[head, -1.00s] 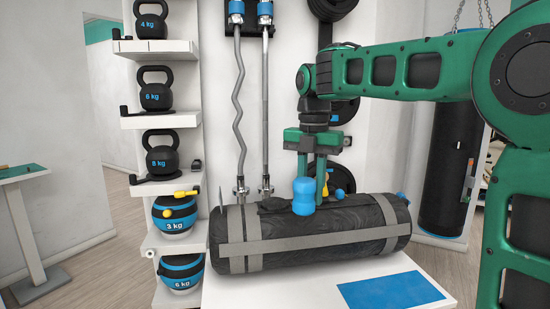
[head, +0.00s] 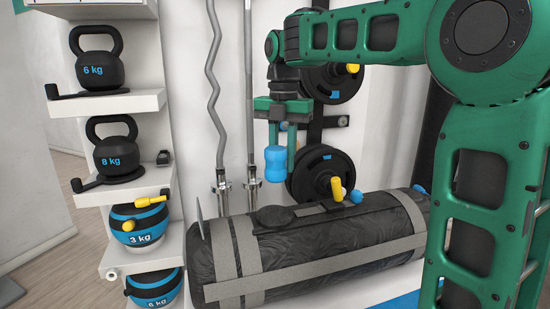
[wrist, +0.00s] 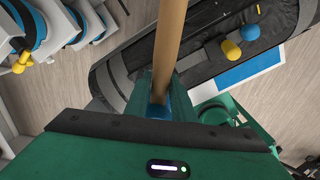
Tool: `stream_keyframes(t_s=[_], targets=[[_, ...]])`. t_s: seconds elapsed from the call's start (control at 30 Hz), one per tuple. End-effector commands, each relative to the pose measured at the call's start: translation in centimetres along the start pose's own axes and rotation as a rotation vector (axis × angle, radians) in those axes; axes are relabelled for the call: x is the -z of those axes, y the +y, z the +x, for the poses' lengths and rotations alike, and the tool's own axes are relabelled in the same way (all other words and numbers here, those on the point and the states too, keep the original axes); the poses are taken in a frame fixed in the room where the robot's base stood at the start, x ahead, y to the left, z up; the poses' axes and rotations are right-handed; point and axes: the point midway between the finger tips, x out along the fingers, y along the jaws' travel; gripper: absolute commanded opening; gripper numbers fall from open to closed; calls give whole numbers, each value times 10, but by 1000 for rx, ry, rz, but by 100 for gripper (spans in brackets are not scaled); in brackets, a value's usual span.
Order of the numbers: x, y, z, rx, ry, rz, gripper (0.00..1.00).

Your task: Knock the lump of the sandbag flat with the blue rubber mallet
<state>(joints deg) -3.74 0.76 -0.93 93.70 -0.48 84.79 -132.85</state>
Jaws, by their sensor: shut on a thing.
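The black sandbag (head: 340,250) lies on its side with grey straps around it. Its lump (head: 275,216) is a dark rounded bulge standing up from the top, toward the left end. My gripper (head: 276,158) points down and is shut on the blue rubber mallet (head: 275,165). The mallet appears above the lump in the head view, with a gap between them. In the wrist view the mallet's wooden handle (wrist: 170,38) runs up the picture from between the fingers; the lump cannot be made out there.
Yellow (head: 337,190) and blue (head: 356,196) knob-like pieces show on or just above the bag's top. A shelf rack with kettlebells (head: 116,150) stands left. Metal bars (head: 250,130) and weight plates (head: 322,172) are on the wall behind. A blue mat (wrist: 247,68) lies beside the bag.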

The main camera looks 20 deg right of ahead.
Motion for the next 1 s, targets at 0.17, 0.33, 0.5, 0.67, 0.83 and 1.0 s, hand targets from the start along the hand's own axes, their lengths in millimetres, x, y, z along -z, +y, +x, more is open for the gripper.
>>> stream_keyframes(t_s=[0.17,0.33,0.5,0.67,0.83,1.0], targets=[[3,4,0,0,0,-8,0],[1,5,2,2,5,-11,0],[2,5,16,2,6,-12,0],[2,5,32,2,5,-11,0],[1,5,50,2,5,-10,0],[1,3,53,1,4,-9,0]])
